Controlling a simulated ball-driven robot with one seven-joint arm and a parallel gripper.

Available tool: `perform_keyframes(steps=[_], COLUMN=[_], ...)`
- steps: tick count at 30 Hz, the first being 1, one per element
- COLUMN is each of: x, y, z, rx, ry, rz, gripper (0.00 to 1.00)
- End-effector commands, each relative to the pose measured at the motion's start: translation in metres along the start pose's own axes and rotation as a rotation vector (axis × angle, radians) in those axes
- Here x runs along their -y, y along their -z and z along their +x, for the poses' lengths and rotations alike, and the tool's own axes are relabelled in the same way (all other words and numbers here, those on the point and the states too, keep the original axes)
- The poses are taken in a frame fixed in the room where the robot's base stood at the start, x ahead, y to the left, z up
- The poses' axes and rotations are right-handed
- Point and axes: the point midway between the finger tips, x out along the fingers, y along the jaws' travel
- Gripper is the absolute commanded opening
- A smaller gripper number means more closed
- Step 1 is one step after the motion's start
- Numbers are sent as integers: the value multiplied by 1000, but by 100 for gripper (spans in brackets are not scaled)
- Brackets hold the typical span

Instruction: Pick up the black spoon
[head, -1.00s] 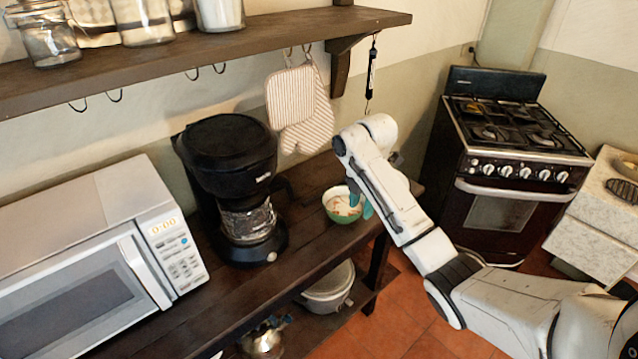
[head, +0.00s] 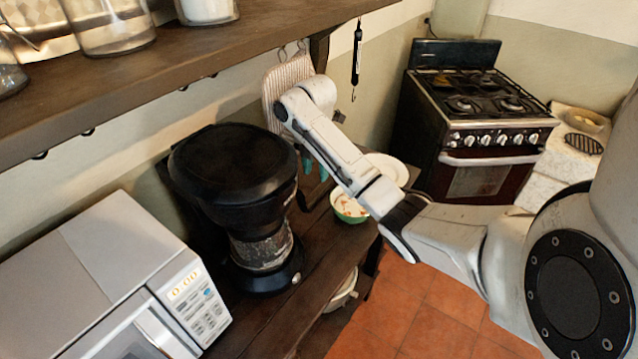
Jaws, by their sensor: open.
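I cannot make out a black spoon for certain. A slim black utensil (head: 357,58) hangs below the right end of the shelf, with a thin hook at its lower end; I cannot tell that it is a spoon. My gripper (head: 315,168) shows only as teal fingertips behind my white arm, above the counter between the coffee maker and the bowl. It is open, and I see nothing held in it. The rest of the gripper is hidden by my arm.
A black coffee maker (head: 236,190) stands left of my gripper, beside a microwave (head: 120,280). A green bowl (head: 345,212) and a white plate (head: 388,165) are on the counter, partly behind my arm. The wooden shelf (head: 190,55) overhangs; a striped mitt (head: 283,80) hangs beneath it.

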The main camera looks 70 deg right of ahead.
Motion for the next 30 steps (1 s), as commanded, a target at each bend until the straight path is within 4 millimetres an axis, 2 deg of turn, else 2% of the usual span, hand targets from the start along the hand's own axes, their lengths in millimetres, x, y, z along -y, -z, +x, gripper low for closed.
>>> perform_keyframes(steps=[7, 17, 25, 30], x=[0, 0, -2, -2], y=[1, 0, 1, 1], z=[34, 61, 98, 108], rx=[-2, -1, -1, 0], ry=[2, 2, 2, 0], rz=[1, 1, 1, 1], gripper=[43, 43, 43, 43])
